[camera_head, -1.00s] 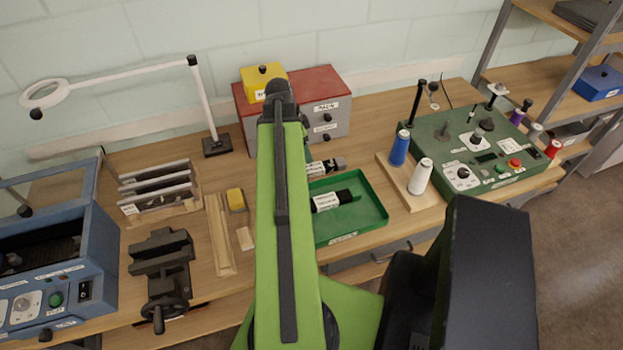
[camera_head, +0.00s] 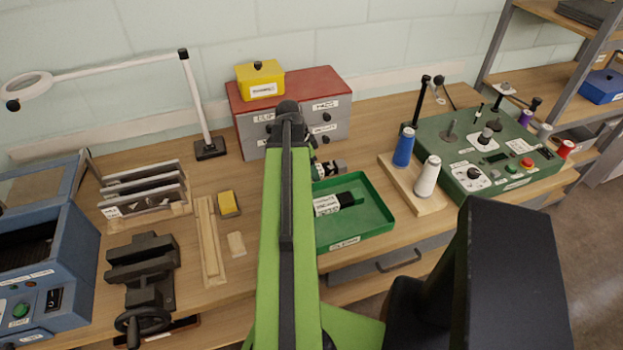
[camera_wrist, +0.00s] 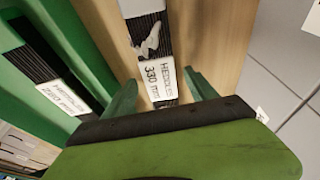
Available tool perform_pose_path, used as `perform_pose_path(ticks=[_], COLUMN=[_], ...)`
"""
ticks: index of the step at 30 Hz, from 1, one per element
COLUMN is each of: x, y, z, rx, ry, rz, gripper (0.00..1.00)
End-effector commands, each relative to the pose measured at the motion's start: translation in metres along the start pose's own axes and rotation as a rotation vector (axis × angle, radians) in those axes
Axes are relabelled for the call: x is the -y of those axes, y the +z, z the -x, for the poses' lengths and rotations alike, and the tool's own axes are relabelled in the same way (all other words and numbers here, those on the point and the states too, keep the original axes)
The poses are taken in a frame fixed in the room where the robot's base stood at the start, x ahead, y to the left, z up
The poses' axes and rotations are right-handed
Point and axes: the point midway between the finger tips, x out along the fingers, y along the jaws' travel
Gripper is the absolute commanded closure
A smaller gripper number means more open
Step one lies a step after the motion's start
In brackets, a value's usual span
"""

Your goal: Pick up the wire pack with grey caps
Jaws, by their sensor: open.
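A wire pack (camera_wrist: 161,82) lies on the wooden table in the wrist view. It is a dark bundle with a white label reading "HEDDLES 330 mm" and a light grey piece across it. My gripper (camera_wrist: 162,78) is open, one green finger on each side of the labelled part, with gaps showing. A second pack (camera_wrist: 62,97) with a white label lies in the green tray (camera_wrist: 98,50). In the head view the tray pack (camera_head: 327,205) has a black end. My arm hides the gripper and much of the other pack (camera_head: 334,167) behind the tray.
The green tray wall stands close beside the pack. A red-topped drawer box (camera_head: 322,90) stands behind it. To the right are a spool board (camera_head: 425,202) and a green machine (camera_head: 450,137). A vise (camera_head: 142,270) and wooden rails stand left.

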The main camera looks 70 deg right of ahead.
Motion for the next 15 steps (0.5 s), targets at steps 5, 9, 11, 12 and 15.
perform_pose_path(ticks=[5, 9, 11, 12, 15], x=[0.0, 0.0, 0.0001, 0.0, 0.0001], y=[-0.0001, 0.0001, 0.0002, 0.0002, 0.0004], z=[0.0016, 0.0017, 0.0017, 0.0017, 0.0017], rx=[0.0, 0.0, 0.0, 0.0, 0.0], ry=[0.0, 0.0, 0.0, 0.0, 0.0], rz=[0.001, 0.001, 0.001, 0.001, 0.001], gripper=[0.47, 0.65, 0.73, 0.78, 0.91])
